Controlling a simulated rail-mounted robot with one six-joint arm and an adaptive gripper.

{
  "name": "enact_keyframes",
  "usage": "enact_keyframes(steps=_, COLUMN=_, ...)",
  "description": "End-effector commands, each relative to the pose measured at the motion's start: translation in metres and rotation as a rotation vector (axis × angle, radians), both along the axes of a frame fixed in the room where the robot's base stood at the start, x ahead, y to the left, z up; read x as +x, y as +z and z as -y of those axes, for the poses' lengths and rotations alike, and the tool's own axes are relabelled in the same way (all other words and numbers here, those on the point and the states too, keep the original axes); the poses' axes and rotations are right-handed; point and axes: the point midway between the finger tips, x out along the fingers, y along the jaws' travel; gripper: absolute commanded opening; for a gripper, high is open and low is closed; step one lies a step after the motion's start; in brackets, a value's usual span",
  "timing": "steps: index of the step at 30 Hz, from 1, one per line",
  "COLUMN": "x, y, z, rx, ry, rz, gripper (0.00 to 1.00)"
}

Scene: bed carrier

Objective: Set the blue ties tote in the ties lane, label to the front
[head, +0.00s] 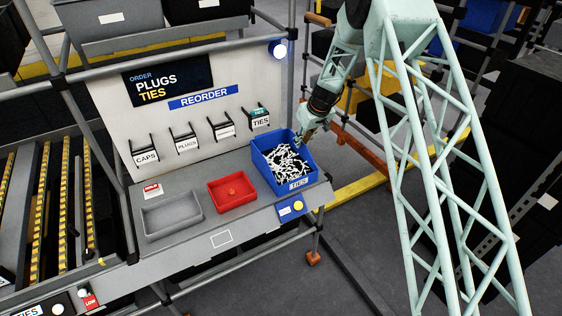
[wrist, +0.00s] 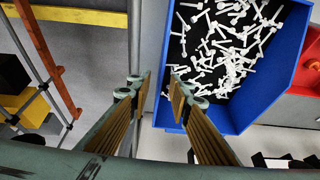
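The blue ties tote (head: 268,172) stands on the right end of the grey bench, full of white ties, its TIES label (head: 299,183) facing the bench's front edge. In the wrist view the tote (wrist: 282,75) fills the upper right. My gripper (head: 312,133) is at the tote's back right side. In the wrist view my gripper (wrist: 158,85) is open, its fingertips apart near the tote's side wall; whether they touch it I cannot tell. Roller lanes (head: 62,200) lie at the left. A TIES sign (head: 27,312) shows at the bottom left; which lane it marks is unclear.
A red bin (head: 232,193) and a grey tray (head: 171,214) sit left of the tote. Behind them stands a REORDER board (head: 205,98) with card holders, one marked TIES (head: 260,121). Frame posts flank the bench.

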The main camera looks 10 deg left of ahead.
Motion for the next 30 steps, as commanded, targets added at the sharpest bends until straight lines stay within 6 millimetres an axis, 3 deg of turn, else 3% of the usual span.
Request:
enact_keyframes(steps=15, x=0.014, y=-0.035, z=-0.010, rx=0.000, ry=0.000, rz=0.000, gripper=0.19)
enact_keyframes(steps=30, x=0.014, y=-0.038, z=-0.010, rx=0.000, ry=0.000, rz=0.000, gripper=0.19)
